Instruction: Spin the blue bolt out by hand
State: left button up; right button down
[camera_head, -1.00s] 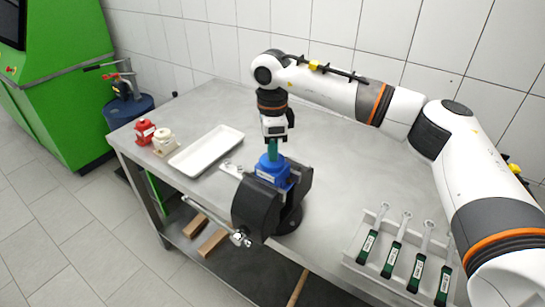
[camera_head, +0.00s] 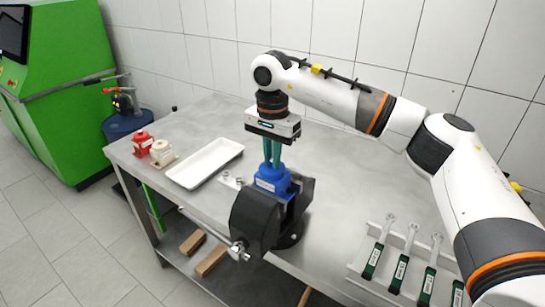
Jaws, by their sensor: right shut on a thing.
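A blue pump body (camera_head: 271,178) is clamped upright in the black vise (camera_head: 257,218) on the metal table. My right gripper (camera_head: 271,165) points straight down over the pump. Its two green fingers are shut on the blue bolt at the pump's top, and the fingertips and the pump's blue top hide most of the bolt. The gripper's wide side faces the camera. My left gripper is not in view.
A white tray (camera_head: 205,163) lies left of the vise, with red (camera_head: 143,141) and cream (camera_head: 162,151) parts beyond it. A rack (camera_head: 362,259) of several green-handled wrenches is at the right front. The table behind the vise is clear.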

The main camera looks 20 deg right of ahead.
jog(key=shift+n, duration=0.6)
jog(key=c, duration=1.4)
grip_release()
jog(key=shift+c, duration=0.2)
jog(key=shift+r, duration=0.1)
jog(key=shift+r+b, duration=0.3)
notch_tip(320, 180, up, 11)
jog(key=b, duration=0.2)
